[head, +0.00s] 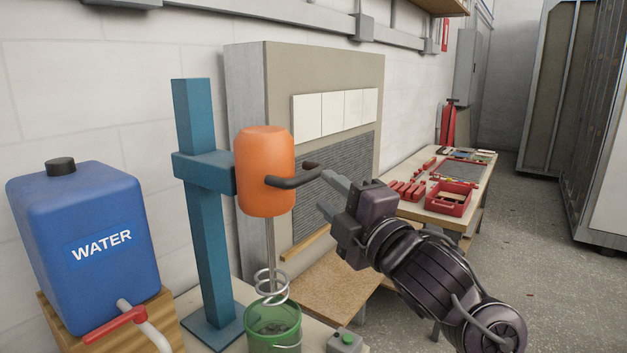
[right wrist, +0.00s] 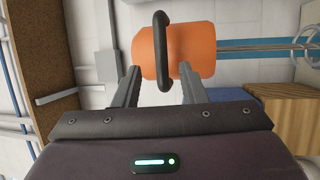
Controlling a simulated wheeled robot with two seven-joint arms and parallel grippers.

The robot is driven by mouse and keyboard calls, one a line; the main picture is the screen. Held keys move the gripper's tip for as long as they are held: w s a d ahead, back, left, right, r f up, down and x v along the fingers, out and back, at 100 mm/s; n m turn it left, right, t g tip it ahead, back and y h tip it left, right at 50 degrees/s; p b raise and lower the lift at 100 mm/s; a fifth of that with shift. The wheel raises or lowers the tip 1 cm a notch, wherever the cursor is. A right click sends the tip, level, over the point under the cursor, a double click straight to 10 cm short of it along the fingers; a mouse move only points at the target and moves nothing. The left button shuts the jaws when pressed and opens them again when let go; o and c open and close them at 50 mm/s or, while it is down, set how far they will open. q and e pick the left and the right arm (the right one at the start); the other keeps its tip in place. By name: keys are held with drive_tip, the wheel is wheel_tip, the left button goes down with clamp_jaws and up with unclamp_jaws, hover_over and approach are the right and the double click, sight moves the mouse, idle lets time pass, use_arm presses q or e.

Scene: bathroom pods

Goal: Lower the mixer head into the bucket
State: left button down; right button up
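The orange mixer head (head: 265,175) is mounted on a blue stand (head: 203,210) in the head view. Its shaft runs down to a spiral whisk (head: 271,285), whose lower end shows at the rim of the green bucket (head: 262,342); how deep it sits I cannot tell. A dark handle (head: 290,181) sticks out from the mixer head toward my right gripper (head: 328,192). That gripper is open, its fingertips just short of the handle. In the right wrist view the handle (right wrist: 163,50) lies between and beyond the separated fingers. My left gripper is not in view.
A blue water tank (head: 90,235) with a red-handled tap stands on a wooden box at left. A tiled panel (head: 330,115) stands behind the mixer. A bench with red boxes (head: 449,198) is at right. A small grey-green container (head: 345,341) sits beside the bucket.

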sight(310, 180)
drive_tip(key=p+x, duration=0.2)
drive_tip(key=x, duration=0.5)
drive_tip(key=shift+w+a, duration=0.15)
drive_tip(key=shift+f, duration=0.1)
clamp_jaws()
